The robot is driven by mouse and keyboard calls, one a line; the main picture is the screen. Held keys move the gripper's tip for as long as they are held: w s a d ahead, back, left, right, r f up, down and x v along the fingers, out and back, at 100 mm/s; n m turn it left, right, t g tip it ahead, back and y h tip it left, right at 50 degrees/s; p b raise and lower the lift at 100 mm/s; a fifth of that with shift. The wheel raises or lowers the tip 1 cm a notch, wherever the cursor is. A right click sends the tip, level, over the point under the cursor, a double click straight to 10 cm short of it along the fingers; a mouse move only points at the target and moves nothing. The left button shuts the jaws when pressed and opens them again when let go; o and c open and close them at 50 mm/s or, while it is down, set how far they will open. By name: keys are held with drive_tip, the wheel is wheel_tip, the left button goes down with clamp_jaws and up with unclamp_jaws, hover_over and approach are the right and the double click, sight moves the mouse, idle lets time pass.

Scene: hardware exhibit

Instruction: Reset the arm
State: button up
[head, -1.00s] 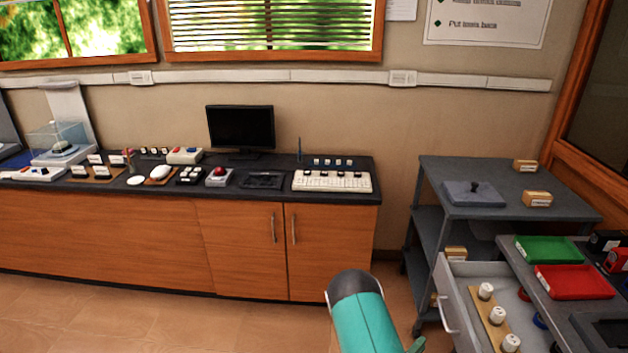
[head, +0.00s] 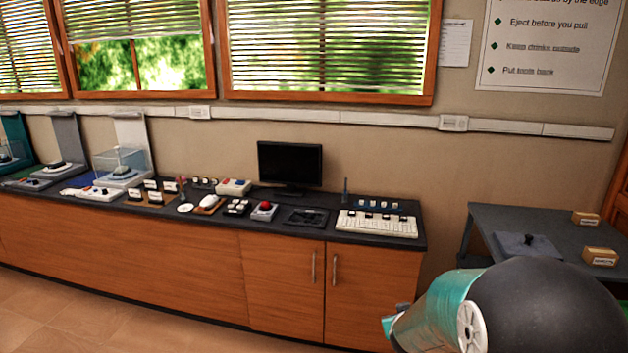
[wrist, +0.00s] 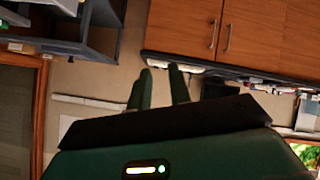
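My gripper (wrist: 161,70) shows in the wrist view with two green fingers that stand apart, with a gap between them. Nothing is held between the fingers, and they touch nothing that I can see. The wrist view is turned over, with the wooden cabinet (wrist: 262,28) at the top right and the wall behind the fingers. In the head view my arm, teal and black, fills the lower right corner; the gripper itself cannot be made out there.
A long counter (head: 300,228) with a monitor (head: 290,163), a keyboard (head: 377,224) and several small devices runs along the wall. Floor shows at the lower left.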

drive_tip(key=s+a+r+g+y, duration=0.1)
drive_tip(key=s+a+r+y, duration=0.1)
drive_tip(key=s+a+r, duration=0.35)
drive_tip(key=s+a+r+g+y, duration=0.1)
drive_tip(key=s+a+r+y, duration=0.1)
drive_tip(key=s+r, duration=0.6)
drive_tip(key=s+r+m+g, duration=0.1)
drive_tip(key=s+r+g, duration=0.1)
drive_tip(key=s, duration=1.5)
drive_tip(key=shift+r+g+h, duration=0.3)
drive_tip(key=shift+r+g, duration=0.1)
drive_tip(key=shift+r, duration=0.25)
drive_tip(key=shift+d, duration=0.15)
